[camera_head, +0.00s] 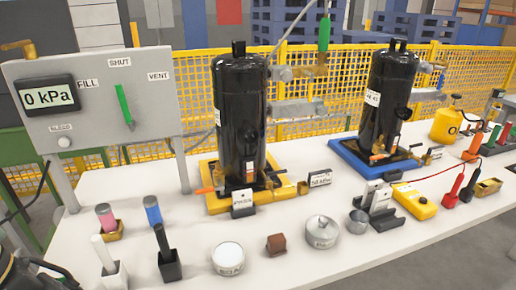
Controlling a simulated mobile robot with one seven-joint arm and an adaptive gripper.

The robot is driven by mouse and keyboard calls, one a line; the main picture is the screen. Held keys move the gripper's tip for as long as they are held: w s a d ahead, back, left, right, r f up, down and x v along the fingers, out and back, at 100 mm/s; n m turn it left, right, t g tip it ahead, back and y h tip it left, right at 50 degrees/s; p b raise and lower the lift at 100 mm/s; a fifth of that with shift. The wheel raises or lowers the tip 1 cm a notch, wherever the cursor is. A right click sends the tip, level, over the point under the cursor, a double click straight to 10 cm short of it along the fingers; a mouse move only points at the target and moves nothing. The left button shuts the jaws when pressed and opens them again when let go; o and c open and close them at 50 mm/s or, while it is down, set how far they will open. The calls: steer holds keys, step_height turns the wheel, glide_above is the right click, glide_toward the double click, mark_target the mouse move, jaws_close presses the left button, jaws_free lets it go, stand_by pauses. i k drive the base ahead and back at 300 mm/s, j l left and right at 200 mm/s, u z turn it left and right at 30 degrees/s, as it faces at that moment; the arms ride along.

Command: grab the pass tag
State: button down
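I cannot read the word "pass" on anything in the head view. A small green upright piece (494,136) stands at the far right end of the white table, close to a red one (475,142); it may be the pass tag, but its lettering is too small to tell. My gripper is not recognisable in view. A dark part with a cable shows at the lower left edge.
The white table (350,268) holds a grey gauge panel (95,105), a second black cylinder (388,100) on a blue base, a white round tub (228,260), a brown block (276,244), a metal canister (321,232) and a yellow meter (414,201). Yellow mesh fencing stands behind.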

mark_target(241, 199)
steer(key=l+u, duration=0.1)
steer(key=u, duration=0.3)
steer(key=l+u, duration=0.15)
steer(key=u, duration=0.3)
steer(key=l+u, duration=0.1)
steer(key=u, duration=0.3)
steer(key=k+l+u, duration=0.1)
steer(key=u, duration=0.35)
steer(key=k+l+u, duration=0.6)
steer(key=k+l, duration=0.1)
steer(key=l, duration=0.9)
steer(key=k+u, duration=0.05)
